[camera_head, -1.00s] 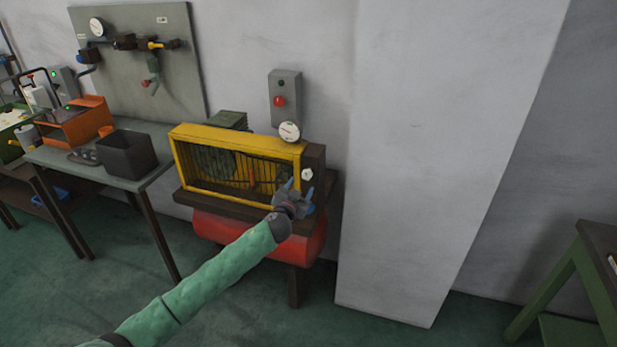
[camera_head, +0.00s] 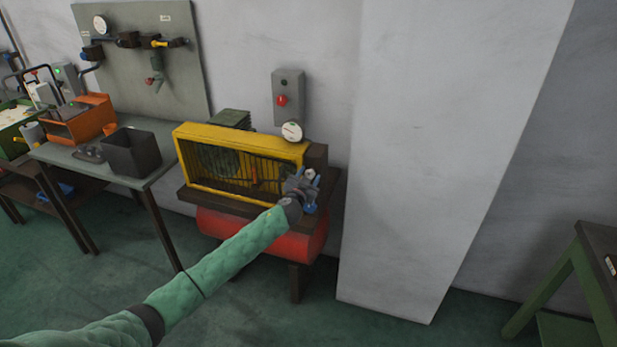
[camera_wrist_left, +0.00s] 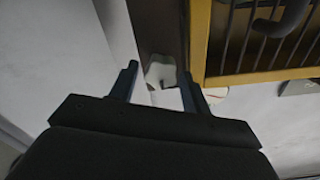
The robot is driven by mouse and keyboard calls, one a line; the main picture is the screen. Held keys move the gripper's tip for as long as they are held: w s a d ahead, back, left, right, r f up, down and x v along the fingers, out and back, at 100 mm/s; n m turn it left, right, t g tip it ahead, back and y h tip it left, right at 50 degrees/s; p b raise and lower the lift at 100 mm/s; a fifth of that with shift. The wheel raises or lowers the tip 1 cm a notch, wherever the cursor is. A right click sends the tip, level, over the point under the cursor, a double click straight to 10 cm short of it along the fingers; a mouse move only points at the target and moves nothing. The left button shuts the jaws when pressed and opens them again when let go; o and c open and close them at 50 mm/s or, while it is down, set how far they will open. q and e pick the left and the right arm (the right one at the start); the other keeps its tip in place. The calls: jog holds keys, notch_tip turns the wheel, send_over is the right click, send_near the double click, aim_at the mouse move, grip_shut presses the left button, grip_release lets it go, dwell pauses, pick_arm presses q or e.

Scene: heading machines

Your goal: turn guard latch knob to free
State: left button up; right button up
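The guard is a yellow frame with dark bars (camera_head: 235,138) on the machine; its yellow edge also shows in the wrist view (camera_wrist_left: 202,40). A dark block (camera_head: 317,154) stands at its right end. The pale latch knob (camera_head: 310,173) is on this block, partly hidden by my gripper in the head view. In the wrist view the knob (camera_wrist_left: 160,71) lies ahead of and between my fingertips. My left gripper (camera_head: 306,184) is open, with a finger toward each side of the knob and gaps visible; contact is not clear. My right gripper is not in view.
A red tank (camera_head: 310,243) is under the machine. A grey control box with a red button (camera_head: 288,96) and a round gauge (camera_head: 292,131) are above. A wall pillar (camera_head: 430,150) stands to the right. A table with a dark bin (camera_head: 133,153) is left.

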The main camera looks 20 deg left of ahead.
pick_arm(q)
jog(key=c, duration=0.7)
